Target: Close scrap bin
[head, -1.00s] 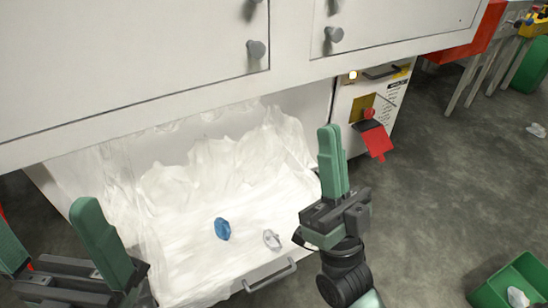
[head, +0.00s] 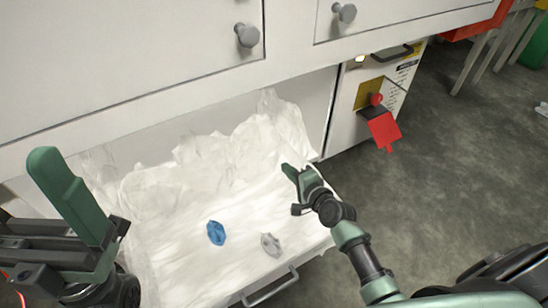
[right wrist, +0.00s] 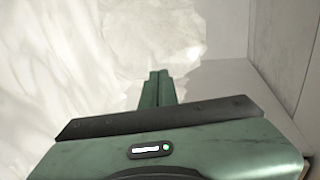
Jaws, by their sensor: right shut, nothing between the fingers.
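The scrap bin is a pulled-out drawer under a white cabinet, lined with crumpled white film (head: 180,265). Its front handle (head: 270,287) shows at the bottom of the head view. A blue crumpled piece (head: 216,232) and a greyish one (head: 270,245) lie in it. My right gripper (head: 290,172) is shut and empty over the bin's right side; the right wrist view shows its fingers (right wrist: 158,88) together, with film to the left and a pale wall to the right. My left gripper (head: 70,205) is at the left; one finger shows, standing wide, the other is out of frame.
The white cabinet front (head: 130,60) with round knobs (head: 249,35) overhangs the bin's back. A red flap (head: 384,130) juts from a panel to the right of the bin. The grey floor (head: 450,170) at the right is open.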

